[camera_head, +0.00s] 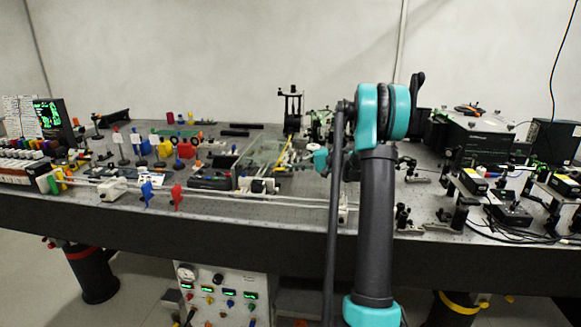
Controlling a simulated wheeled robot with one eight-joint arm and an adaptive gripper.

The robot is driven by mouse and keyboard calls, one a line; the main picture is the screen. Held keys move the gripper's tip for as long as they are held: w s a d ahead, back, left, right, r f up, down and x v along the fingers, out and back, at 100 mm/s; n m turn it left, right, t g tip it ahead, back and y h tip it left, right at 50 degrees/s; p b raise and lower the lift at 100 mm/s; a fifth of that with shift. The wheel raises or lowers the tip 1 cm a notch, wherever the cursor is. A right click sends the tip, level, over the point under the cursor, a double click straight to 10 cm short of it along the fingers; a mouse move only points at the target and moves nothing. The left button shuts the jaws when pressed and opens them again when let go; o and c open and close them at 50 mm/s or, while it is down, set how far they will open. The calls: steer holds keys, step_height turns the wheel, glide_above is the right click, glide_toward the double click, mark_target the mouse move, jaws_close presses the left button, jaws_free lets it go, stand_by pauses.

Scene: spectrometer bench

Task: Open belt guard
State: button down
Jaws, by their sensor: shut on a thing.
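What looks like the belt guard is a clear panel (262,150) near the middle of the bench, with a yellow strip (283,153) along its right side. My gripper (305,161) shows only in part, just right of the yellow strip, with a teal piece of my wrist behind it. My upright arm covers much of the view there. My gripper is shut on what seems to be the guard's edge. The fingertips are too small to make out, and how far the guard is open cannot be told.
White tubes (250,196) run along the bench's front edge, with a blue valve handle (147,194) and a red one (177,197). Coloured optic mounts crowd the left. A large black box (468,135) and cables fill the right.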

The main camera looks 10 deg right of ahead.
steer(key=shift+r+h, duration=0.3)
steer(key=shift+r, duration=0.2)
steer(key=w+a+r+g+h, duration=0.1)
steer(key=a+r+h, duration=0.15)
steer(key=r, duration=0.35)
steer(key=a+r+g+h, duration=0.1)
steer(key=a+r+h, duration=0.1)
steer(key=r+h, duration=0.35)
steer(key=w+a+r+g+h, duration=0.2)
steer(key=w+a+r+h, duration=0.2)
steer(key=a+r, duration=0.5)
steer(key=shift+w+a, duration=0.35)
steer(key=shift+a, duration=1.65)
